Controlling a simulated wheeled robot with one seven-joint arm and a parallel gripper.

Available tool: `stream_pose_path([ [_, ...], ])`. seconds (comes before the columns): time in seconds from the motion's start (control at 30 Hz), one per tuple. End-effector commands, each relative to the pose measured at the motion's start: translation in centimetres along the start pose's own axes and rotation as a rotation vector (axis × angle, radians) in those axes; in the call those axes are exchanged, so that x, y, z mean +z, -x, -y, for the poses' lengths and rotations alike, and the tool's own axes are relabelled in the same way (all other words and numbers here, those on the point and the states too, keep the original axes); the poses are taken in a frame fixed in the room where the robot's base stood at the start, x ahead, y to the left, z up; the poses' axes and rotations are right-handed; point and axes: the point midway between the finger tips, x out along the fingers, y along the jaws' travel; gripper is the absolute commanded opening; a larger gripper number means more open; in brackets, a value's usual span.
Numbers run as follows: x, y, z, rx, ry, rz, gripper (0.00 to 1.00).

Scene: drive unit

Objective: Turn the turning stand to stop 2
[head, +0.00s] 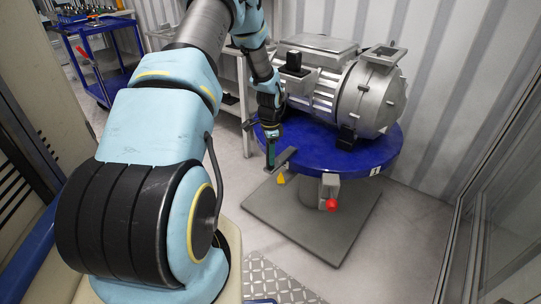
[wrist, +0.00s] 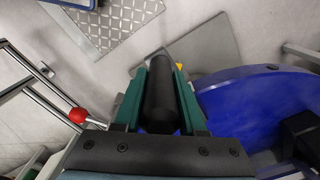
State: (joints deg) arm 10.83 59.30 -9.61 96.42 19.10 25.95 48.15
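The turning stand has a round blue top (head: 320,150) on a short grey column. A silver motor unit lies on it. A tag reading 1 (head: 375,171) is at the front right of the rim. A grey bar (head: 285,158) sticks out from the front left of the rim. A red ball knob (head: 331,204) and a yellow pointer (head: 281,179) sit below. My gripper (head: 270,163) is at the bar's outer end. In the wrist view its green fingers lie close against both sides of a black cylindrical handle (wrist: 160,95). The handle's lower end is hidden.
The stand's square grey base plate (head: 312,225) lies on the floor, with a diamond-tread plate (head: 278,282) nearer me. A blue trolley (head: 95,65) and a grey workbench are behind at left. A ribbed wall is behind the stand, and a glass-panelled frame (head: 495,200) stands at right.

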Motion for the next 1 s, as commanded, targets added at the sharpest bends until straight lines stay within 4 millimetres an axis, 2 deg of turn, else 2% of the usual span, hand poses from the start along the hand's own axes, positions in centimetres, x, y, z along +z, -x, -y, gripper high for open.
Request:
stream_pose_path([
  [0.03, 0.0, 0.0, 0.0, 0.000, 0.001, 0.000, 0.46],
  [0.23, 0.0, 0.0, 0.0, -0.001, 0.000, 0.000, 0.69],
  [0.57, 0.0, 0.5, 0.1, -0.003, -0.001, -0.001, 0.69],
  [0.67, -0.1, 1.6, 0.2, -0.004, -0.001, -0.002, 0.69],
  [1.0, 0.0, 8.1, 0.1, -0.004, 0.000, -0.001, 0.69],
])
